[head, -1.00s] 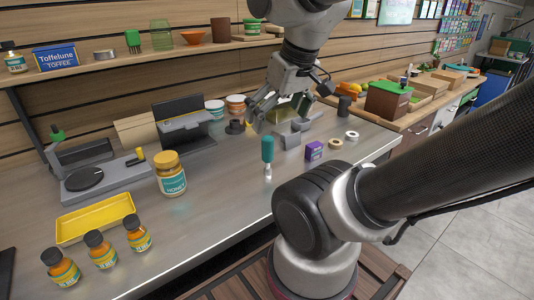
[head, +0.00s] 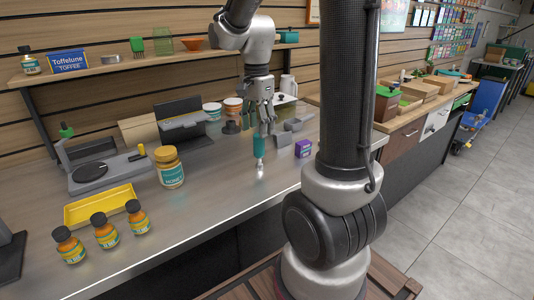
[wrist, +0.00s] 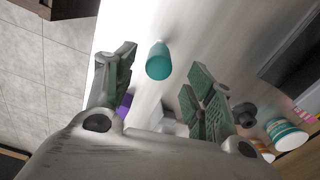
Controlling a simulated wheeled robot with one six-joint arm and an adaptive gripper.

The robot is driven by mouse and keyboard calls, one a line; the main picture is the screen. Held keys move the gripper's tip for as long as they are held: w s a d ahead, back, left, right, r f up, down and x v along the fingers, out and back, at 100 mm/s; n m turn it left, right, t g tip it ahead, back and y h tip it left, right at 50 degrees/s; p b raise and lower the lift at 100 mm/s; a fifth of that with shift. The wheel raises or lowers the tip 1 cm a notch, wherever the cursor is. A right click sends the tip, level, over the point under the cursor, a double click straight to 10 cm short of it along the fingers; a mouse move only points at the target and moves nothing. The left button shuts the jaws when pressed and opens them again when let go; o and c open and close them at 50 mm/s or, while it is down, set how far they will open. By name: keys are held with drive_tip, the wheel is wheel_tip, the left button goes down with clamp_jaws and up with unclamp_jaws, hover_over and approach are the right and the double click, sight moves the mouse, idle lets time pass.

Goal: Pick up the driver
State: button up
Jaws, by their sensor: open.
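The driver (head: 259,146) has a teal handle and a pale lower end. It stands upright on the metal counter (head: 215,215). My gripper (head: 261,126) points down with its fingers around or just above the top of the handle; the head view does not settle which. In the wrist view the teal handle (wrist: 158,62) shows end-on between the two open green-padded fingers of my gripper (wrist: 160,80), apart from both.
A purple box (head: 303,148) and grey blocks (head: 283,139) stand close right of the driver. A honey jar (head: 169,168), a yellow tray (head: 100,205) and several small bottles (head: 104,230) are to the left. The counter in front of the driver is clear.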

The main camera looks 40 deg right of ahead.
sight(259, 146)
drive_tip(key=shift+r+m, duration=0.35)
drive_tip(key=shift+m, duration=0.75)
drive_tip(key=shift+w+f+m, duration=0.1)
drive_tip(key=shift+f+m, duration=0.05)
drive_tip(key=shift+m, duration=0.95)
drive_tip(key=f, duration=0.7)
drive_tip(key=shift+s+d+f, duration=0.1)
drive_tip(key=shift+s+f, duration=0.1)
drive_tip(key=shift+f, duration=0.15)
clamp_jaws()
